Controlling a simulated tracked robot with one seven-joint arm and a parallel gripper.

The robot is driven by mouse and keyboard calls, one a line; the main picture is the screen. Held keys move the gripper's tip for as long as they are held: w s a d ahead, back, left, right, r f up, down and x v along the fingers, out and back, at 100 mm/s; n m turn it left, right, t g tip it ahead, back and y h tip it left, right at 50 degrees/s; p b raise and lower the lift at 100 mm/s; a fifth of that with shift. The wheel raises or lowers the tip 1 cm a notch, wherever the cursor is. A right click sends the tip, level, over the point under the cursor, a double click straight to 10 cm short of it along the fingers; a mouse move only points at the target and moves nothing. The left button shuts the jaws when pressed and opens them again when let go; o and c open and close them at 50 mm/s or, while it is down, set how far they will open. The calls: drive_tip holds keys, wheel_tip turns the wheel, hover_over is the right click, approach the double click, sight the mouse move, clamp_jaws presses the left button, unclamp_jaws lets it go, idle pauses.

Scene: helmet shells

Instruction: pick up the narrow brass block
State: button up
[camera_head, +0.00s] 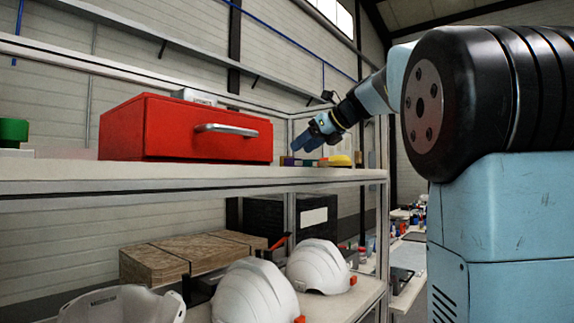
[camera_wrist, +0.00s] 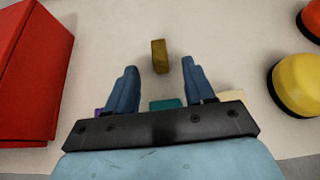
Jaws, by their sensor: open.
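The narrow brass block (camera_wrist: 160,56) stands on the pale shelf top in the wrist view, apart from everything around it. My gripper (camera_wrist: 158,70) is open and empty, with its two blue fingers on either side of the view and the block between and just beyond their tips. The height of the fingers above the block is hard to tell. In the head view my gripper (camera_head: 312,144) hangs over the right end of the upper shelf; I cannot make out the brass block for certain there.
A red drawer box (camera_head: 185,130) stands left of my gripper. In the wrist view a yellow-topped round thing (camera_wrist: 298,84) and a red-topped one (camera_wrist: 313,20) lie to the right. A teal piece (camera_wrist: 167,104) and a purple one (camera_wrist: 99,112) are partly hidden by my gripper.

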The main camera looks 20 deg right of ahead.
drive_tip(key=shift+x, duration=3.1)
clamp_jaws()
